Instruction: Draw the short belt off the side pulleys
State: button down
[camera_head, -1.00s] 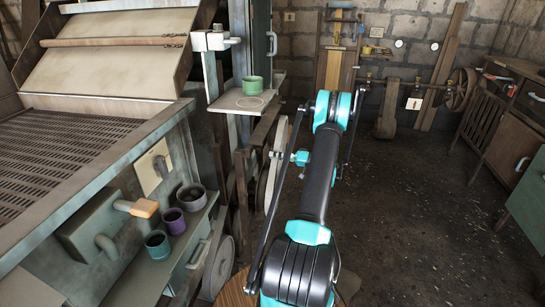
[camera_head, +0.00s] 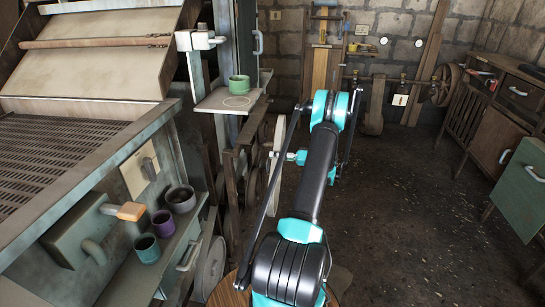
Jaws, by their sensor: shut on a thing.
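My arm rises from the bottom middle and bends at a teal joint in the head view. My gripper's fingers cannot be made out; the arm hides much of the area behind it. A small teal piece of my arm shows left of the black link, close to a pale upright wheel or pulley (camera_head: 276,152) on the machine's side. Another round wheel (camera_head: 212,268) sits lower on the machine, near the arm's base. I cannot make out the short belt for certain: thin dark strips run along both sides of my arm, but they look like part of it.
The large machine (camera_head: 75,165) fills the left. Its side shelf holds a green cup (camera_head: 147,248), a purple cup (camera_head: 163,222) and a grey pot (camera_head: 180,198). Another green cup (camera_head: 239,84) stands on a small ledge (camera_head: 215,103). Open floor (camera_head: 420,220) lies right, before wooden cabinets (camera_head: 505,140).

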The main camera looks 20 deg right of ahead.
jog(key=shift+s+d, duration=0.15)
jog(key=shift+d, duration=0.05)
jog(key=v, duration=0.9)
dwell(0.4)
jog(key=shift+a, duration=0.1)
jog(key=x, duration=0.9)
dwell(0.4)
jog(key=shift+x, duration=4.75)
jog(key=shift+f, duration=0.15)
jog(key=shift+s+d+f, duration=0.1)
jog(key=shift+d+f, duration=0.1)
jog(key=shift+d, duration=0.05)
